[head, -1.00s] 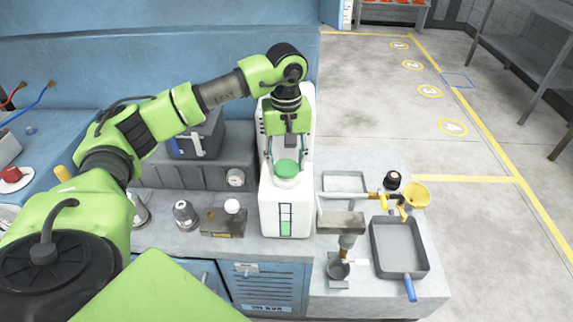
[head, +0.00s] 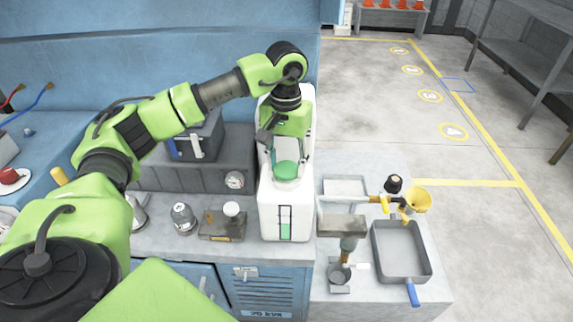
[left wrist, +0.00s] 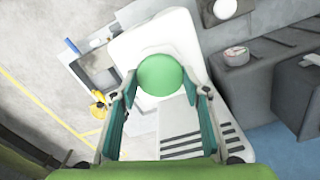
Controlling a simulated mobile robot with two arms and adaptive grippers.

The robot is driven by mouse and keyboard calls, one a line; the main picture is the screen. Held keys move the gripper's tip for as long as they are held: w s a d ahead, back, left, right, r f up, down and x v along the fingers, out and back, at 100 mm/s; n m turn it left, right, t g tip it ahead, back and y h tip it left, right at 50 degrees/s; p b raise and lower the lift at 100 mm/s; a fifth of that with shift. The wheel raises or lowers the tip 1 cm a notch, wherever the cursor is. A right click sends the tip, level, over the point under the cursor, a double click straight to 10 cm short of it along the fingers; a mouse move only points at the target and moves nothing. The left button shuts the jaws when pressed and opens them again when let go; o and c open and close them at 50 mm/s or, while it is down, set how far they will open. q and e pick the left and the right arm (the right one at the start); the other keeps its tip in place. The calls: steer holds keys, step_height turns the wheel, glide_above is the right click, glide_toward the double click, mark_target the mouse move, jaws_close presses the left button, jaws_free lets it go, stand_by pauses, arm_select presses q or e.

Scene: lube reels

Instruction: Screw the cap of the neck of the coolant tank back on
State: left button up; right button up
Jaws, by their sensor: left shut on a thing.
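The coolant tank (head: 286,212) is a tall white container on the bench, with a green level strip on its front. Its green cap (head: 286,170) sits on the neck at the top front of the tank. My left gripper (head: 287,165) reaches down from above with its fingers around the cap, shut on it. In the left wrist view the round green cap (left wrist: 161,76) lies between the two teal-padded fingers, with the white tank (left wrist: 170,35) under it. The cap hides the neck threads. My right gripper is not in view.
A grey case (head: 200,135) on a dark box with a gauge (head: 234,181) stands left of the tank. To the right are a grey pan with a blue handle (head: 402,250), a yellow funnel (head: 416,199) and a black-topped bottle (head: 393,184). Small items stand on the bench front-left.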

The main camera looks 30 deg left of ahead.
arm_select(q)
steer(key=shift+f+m+b, duration=0.1)
steer(key=shift+m+b, duration=0.2)
steer(key=shift+m, duration=0.6)
steer(key=m, duration=0.3)
steer(key=o, duration=1.2)
steer(key=shift+o, duration=0.2)
steer(key=o, duration=0.3)
